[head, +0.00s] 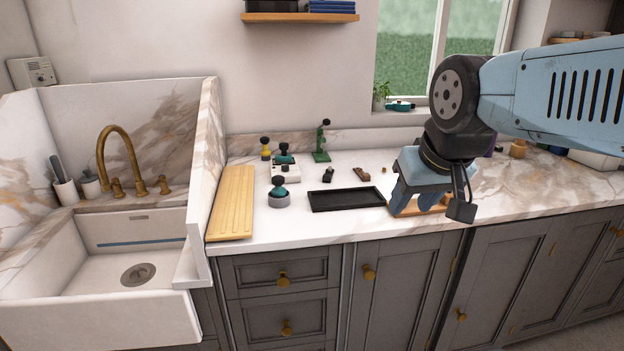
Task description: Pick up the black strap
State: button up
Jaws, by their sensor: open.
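A small black item (328,174), which looks like the black strap, lies on the marble counter behind the black tray (318,202). It is too small to make out its shape fully. A brown item (361,174), possibly another strap, lies just to its right. My gripper (418,208) points down at the counter, right of the tray and well to the right of and nearer than the black item. It is open, with nothing seen held. It hides part of a flat wooden piece (437,208) beneath it.
Left of the tray stand a grey-based device with a green top (279,192), a white one (285,170), a yellow bottle (265,149) and a green press-like tool (321,143). A wooden board (232,203) lies beside the sink. The tray looks empty.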

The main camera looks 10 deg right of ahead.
aim_at(326, 177)
jog(key=u, duration=0.1)
jog(key=i, duration=1)
jog(key=z, duration=0.1)
